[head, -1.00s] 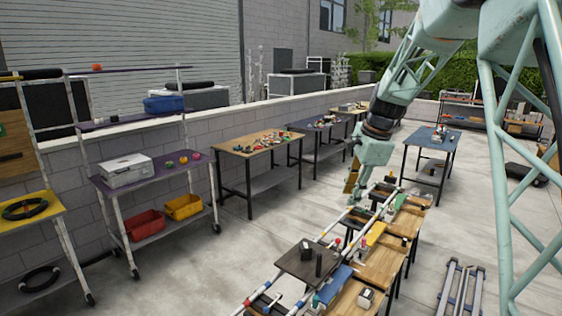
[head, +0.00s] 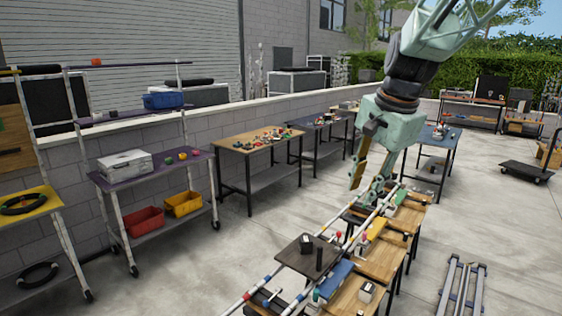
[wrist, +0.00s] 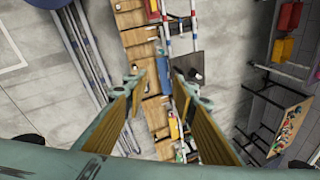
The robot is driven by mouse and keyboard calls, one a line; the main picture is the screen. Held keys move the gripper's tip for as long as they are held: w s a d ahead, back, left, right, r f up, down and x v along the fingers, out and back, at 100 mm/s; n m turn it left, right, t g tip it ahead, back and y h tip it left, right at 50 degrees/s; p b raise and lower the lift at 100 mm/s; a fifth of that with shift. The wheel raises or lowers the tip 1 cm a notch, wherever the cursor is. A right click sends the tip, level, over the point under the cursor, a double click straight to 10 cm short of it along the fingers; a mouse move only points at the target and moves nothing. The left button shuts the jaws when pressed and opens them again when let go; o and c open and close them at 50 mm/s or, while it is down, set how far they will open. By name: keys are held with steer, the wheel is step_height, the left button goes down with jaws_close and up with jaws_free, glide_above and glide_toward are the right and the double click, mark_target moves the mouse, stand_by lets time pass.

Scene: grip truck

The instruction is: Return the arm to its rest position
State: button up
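My gripper (head: 366,186) hangs from the pale green arm above the far part of the workbench row in the head view. Its tan-padded fingers point down. In the wrist view my gripper (wrist: 154,82) has its two fingers spread wide apart, with nothing between them. The long wooden bench (head: 380,262) with its rails and small items lies below, and it also shows between the fingers in the wrist view (wrist: 130,20). From the head view I cannot tell the exact height of the fingertips over the bench.
A dark board (head: 296,262) carries small items over the bench. Wheeled shelves (head: 110,180) stand at the left, and a wooden table (head: 235,146) with small parts stands by the wall. Metal rails (head: 462,285) lie on the floor at the right. Much of the right floor is clear.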

steer(key=s+f+n+b, duration=0.2)
steer(key=s+n, duration=0.2)
steer(key=s, duration=1)
steer(key=s+f+n+b, duration=0.3)
steer(key=s, duration=1)
steer(key=s+f+n+h+b, duration=0.1)
steer(key=s+f+n+b, duration=0.2)
steer(key=s, duration=1.1)
steer(key=shift+s+a+f+n+t, duration=0.2)
steer(key=shift+s+n+t, duration=0.15)
steer(key=shift+n, duration=0.45)
